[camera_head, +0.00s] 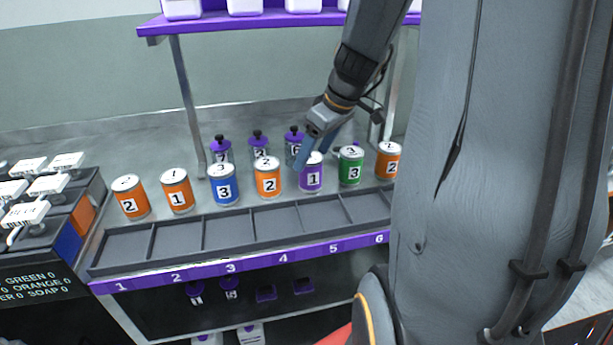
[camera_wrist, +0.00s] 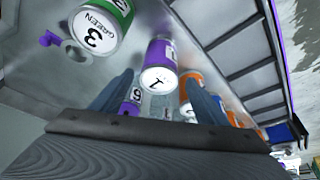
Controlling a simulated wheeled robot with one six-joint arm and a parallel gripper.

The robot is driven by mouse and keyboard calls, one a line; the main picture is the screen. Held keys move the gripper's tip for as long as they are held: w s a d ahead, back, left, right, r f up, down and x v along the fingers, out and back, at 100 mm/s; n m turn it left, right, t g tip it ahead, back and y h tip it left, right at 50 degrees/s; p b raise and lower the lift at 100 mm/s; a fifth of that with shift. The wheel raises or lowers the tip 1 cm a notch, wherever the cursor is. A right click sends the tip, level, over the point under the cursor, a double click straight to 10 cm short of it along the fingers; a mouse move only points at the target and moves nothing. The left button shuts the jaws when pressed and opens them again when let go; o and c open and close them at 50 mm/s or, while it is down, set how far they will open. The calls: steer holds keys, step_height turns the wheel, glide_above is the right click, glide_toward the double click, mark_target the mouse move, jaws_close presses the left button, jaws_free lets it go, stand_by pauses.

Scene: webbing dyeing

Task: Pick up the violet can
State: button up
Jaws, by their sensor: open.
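The violet can (camera_head: 311,180), labelled 1 with a white top, stands upright on the shelf behind the tray row, between an orange can on its left and a green can (camera_head: 350,168) on its right. In the wrist view the violet can (camera_wrist: 161,52) lies ahead, between and beyond the two open fingertips (camera_wrist: 160,78). The fingers do not visibly grip it; whether they touch it is unclear.
Orange cans (camera_head: 267,178) and a blue can (camera_head: 222,186) stand in the same row. Jars with purple lids (camera_head: 258,142) stand close behind. An empty divided tray (camera_head: 229,229) with numbered slots lies in front. A purple shelf (camera_head: 225,20) hangs above.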

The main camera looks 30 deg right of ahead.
mark_target(306, 170)
steer(key=shift+p+x, duration=0.45)
steer(key=shift+x, duration=3.2)
steer(key=shift+d, duration=0.1)
steer(key=c, duration=1.4)
steer(key=shift+r, duration=0.1)
